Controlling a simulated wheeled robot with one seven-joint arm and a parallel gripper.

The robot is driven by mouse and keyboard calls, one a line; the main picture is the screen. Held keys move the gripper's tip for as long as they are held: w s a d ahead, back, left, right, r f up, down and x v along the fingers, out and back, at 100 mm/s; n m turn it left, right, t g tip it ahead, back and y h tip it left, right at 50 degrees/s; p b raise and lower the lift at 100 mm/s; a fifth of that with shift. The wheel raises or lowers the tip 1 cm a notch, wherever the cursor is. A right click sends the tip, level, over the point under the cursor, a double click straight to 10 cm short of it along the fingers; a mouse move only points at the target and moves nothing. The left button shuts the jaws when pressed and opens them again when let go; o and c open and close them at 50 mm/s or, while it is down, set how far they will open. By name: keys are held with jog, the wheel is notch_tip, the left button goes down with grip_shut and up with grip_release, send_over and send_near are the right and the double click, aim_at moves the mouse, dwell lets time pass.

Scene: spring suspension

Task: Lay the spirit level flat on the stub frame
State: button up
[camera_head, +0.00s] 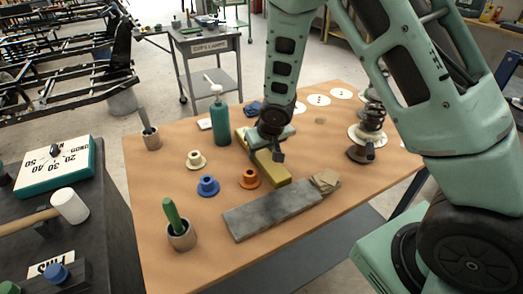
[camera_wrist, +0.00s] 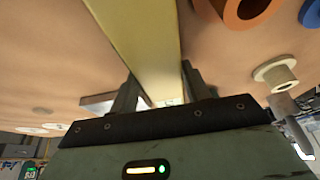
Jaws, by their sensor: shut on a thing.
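A long yellow bar, which I take as the spirit level (camera_head: 270,168), is at the middle of the wooden table. My gripper (camera_head: 268,150) is shut on it from above. In the wrist view the yellow bar (camera_wrist: 146,40) runs between the two fingers of my gripper (camera_wrist: 158,92). I cannot tell whether it touches the table. A long grey slab (camera_head: 272,208), possibly the stub frame, lies flat at the table's front, just in front of the bar. Black metal frames (camera_head: 75,80) stand on the floor at the back left.
An orange flanged bushing (camera_head: 249,179) is close left of the bar, with blue (camera_head: 208,186) and cream (camera_head: 195,160) ones beyond. A teal bottle (camera_head: 220,122) stands behind them. A brown folded cloth (camera_head: 325,181) touches the slab's right end. A spring assembly (camera_head: 368,135) stands at right.

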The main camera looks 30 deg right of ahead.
jog(key=shift+f, duration=0.1)
jog(key=o, duration=1.2)
